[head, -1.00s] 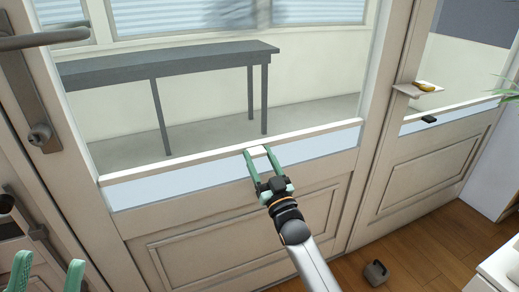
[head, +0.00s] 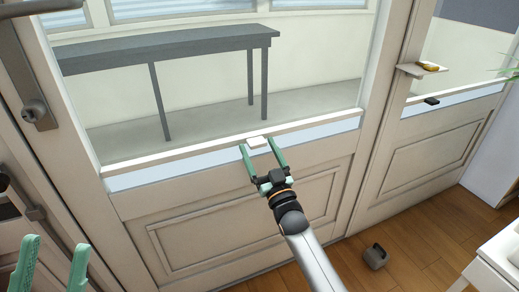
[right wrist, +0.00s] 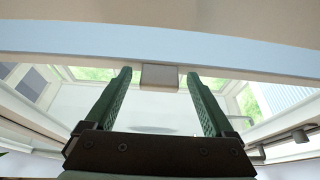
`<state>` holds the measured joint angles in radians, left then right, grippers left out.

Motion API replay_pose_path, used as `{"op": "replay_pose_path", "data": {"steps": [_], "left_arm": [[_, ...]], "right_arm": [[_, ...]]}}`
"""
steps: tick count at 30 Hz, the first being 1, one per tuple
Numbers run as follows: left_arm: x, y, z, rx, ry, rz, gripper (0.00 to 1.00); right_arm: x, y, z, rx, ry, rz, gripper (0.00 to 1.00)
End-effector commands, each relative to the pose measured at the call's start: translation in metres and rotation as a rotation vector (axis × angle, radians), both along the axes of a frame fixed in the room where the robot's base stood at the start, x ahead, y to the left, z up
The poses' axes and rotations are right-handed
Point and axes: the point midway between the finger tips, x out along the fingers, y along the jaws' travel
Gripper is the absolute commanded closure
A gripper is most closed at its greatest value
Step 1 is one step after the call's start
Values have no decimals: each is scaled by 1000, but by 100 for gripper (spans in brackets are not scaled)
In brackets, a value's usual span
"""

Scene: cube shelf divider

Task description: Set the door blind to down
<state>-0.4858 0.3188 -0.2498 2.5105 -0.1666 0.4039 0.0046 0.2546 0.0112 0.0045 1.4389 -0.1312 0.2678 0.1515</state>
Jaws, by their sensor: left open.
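The door blind (head: 210,155) is a pale blue strip low in the door window, with a white rail (head: 165,158) along its top edge. A small white tab (head: 257,142) sticks out from the rail near its middle. My right gripper (head: 259,145) is open at the tab, one green fingertip on each side. The right wrist view shows the tab (right wrist: 159,77) between the fingers, with a gap at both sides. My left gripper (head: 52,262) is open and empty at the lower left, away from the blind.
The door has a lever handle (head: 35,110) at upper left. Beyond the glass stands a grey table (head: 170,50). At right, a small ledge (head: 410,70) holds a yellow item, with a dark item (head: 432,100) below. A grey object (head: 375,256) lies on the wooden floor.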

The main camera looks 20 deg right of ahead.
Motion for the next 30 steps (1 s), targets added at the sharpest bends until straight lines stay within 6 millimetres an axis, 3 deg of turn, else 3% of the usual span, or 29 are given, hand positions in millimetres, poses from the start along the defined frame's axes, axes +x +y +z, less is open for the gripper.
{"op": "replay_pose_path", "data": {"steps": [11,30], "left_arm": [[0,1,4,-5,-2,3,50],[-1,4,34,8,-31,31,50]], "right_arm": [[-6,0,-1,0,-1,0,10],[-107,-4,-42,-1,0,-1,10]]}}
